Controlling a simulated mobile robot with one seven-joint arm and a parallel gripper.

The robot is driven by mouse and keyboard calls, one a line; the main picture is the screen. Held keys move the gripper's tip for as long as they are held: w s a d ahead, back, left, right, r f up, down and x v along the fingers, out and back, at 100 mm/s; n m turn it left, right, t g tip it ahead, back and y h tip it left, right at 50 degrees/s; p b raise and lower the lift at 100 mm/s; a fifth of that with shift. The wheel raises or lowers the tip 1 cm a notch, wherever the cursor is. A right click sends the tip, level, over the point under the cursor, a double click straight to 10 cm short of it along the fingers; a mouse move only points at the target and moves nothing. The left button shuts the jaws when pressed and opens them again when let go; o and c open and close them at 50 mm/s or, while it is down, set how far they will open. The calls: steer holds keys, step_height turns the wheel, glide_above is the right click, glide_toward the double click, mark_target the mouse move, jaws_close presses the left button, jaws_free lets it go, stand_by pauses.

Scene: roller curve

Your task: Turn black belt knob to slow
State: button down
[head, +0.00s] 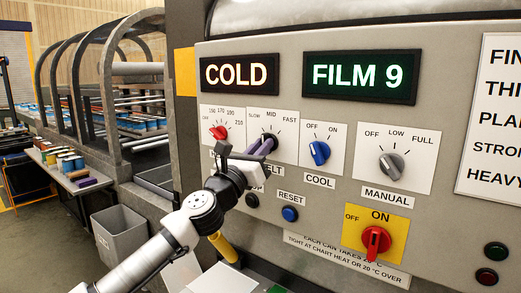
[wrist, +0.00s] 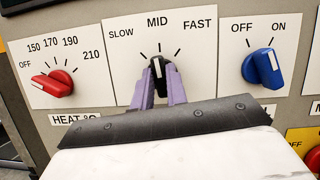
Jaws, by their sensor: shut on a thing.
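The black belt knob (wrist: 157,68) sits below the SLOW, MID, FAST scale in the wrist view. Its white line points up at about MID. My gripper (wrist: 160,80) is shut on it, with one purple finger on each side. In the head view my gripper (head: 263,146) reaches the belt panel (head: 284,125) from the lower left.
The red heat knob (wrist: 52,88) is close on the left and the blue cool knob (wrist: 262,67) close on the right. Below are a black button (head: 252,201) and a blue reset button (head: 290,214). A grey manual knob (head: 391,165) and a red switch (head: 376,241) are farther right.

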steer(key=shift+d+n+t+y+p, duration=0.15)
steer(key=shift+n+y, duration=0.6)
steer(key=shift+n, duration=0.8)
steer(key=shift+a+n+t+y+p, duration=0.1)
steer(key=shift+n+t+y, duration=0.15)
steer(key=shift+n+y, duration=0.95)
steer(key=shift+d+n+t+y+p, duration=0.1)
steer(key=shift+n+t+y+p, duration=0.2)
steer(key=shift+n, duration=1.65)
steer(key=c, duration=1.4)
jaws_free()
steer(key=shift+s, duration=0.15)
steer(key=b+v, duration=0.5)
steer(key=v, duration=0.8)
steer(key=shift+s+a, duration=0.25)
steer(key=shift+s, duration=0.1)
